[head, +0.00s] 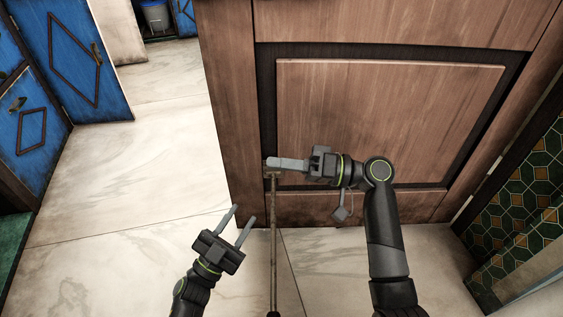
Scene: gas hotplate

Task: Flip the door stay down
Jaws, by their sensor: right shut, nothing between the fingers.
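The door stay (273,245) is a thin brownish rod with a dark tip. Its upper end meets the wooden door (390,110) low near the door's left edge. From there the rod runs down the picture, past the door's bottom edge and over the floor, so it appears to stick out towards me. My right gripper (269,163) is shut, its fingers pointing left, at the stay's upper end. Whether they touch it I cannot tell, and they partly cover the mount. My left gripper (240,222) is open and empty, left of the rod.
Pale marble floor (120,200) lies free to the left. Blue cabinets (85,60) stand at the upper left, with a bucket (156,14) farther back. A green patterned tiled wall (515,200) is close on the right, beside the door frame.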

